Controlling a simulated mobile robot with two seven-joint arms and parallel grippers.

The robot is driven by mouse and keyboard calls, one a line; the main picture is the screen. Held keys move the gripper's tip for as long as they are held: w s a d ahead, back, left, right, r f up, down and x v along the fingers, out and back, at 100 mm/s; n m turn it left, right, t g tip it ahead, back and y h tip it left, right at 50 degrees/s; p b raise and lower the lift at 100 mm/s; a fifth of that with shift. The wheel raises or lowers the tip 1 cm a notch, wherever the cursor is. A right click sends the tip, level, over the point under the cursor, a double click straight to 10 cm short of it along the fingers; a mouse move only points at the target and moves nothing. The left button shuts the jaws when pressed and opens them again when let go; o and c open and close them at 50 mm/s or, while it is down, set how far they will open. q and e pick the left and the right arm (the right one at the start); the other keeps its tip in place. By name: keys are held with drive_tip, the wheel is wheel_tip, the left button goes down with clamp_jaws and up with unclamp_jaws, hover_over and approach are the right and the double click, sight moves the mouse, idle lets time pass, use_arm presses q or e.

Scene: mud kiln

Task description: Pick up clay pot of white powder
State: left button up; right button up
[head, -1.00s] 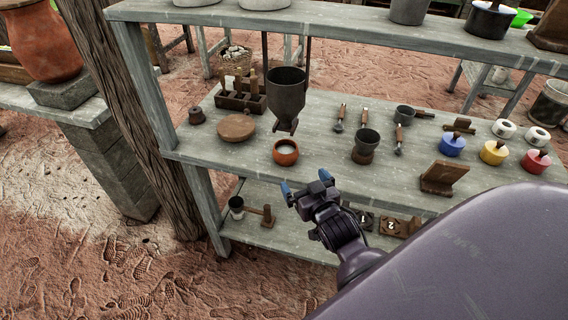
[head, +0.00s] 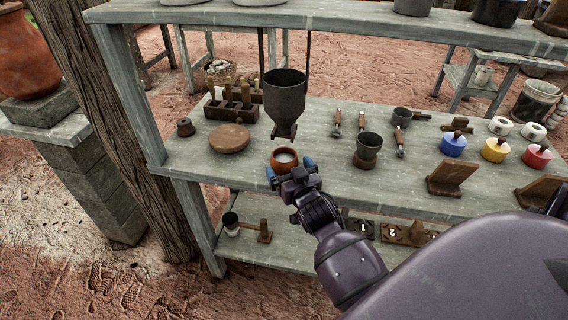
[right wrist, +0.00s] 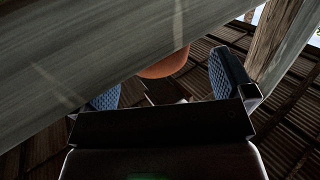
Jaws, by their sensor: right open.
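The small orange clay pot of white powder (head: 285,165) stands upright on the workbench (head: 230,172), near its front edge and below the grey funnel. My right gripper (head: 291,171) is open at the pot's near side. Its blue fingertips flank the near part of the pot in the picture. In the right wrist view the pot's orange wall (right wrist: 166,66) shows between and beyond the open fingertips (right wrist: 166,86), partly hidden by the bench board. I cannot tell whether a finger touches it. My left gripper is not in view.
The grey funnel (head: 284,97) hangs just behind the pot. A round wooden disc (head: 230,138) lies to its left, and a dark cup (head: 367,148) stands to its right. A lower shelf (head: 285,248) holds a cup and numbered blocks.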

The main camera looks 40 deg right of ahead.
sight(280, 151)
drive_tip(key=x, duration=0.4)
drive_tip(key=shift+w+d+f+b, duration=0.1)
drive_tip(key=shift+w+d+b, duration=0.2)
drive_tip(key=shift+w+b, duration=0.05)
drive_tip(key=c, duration=1.1)
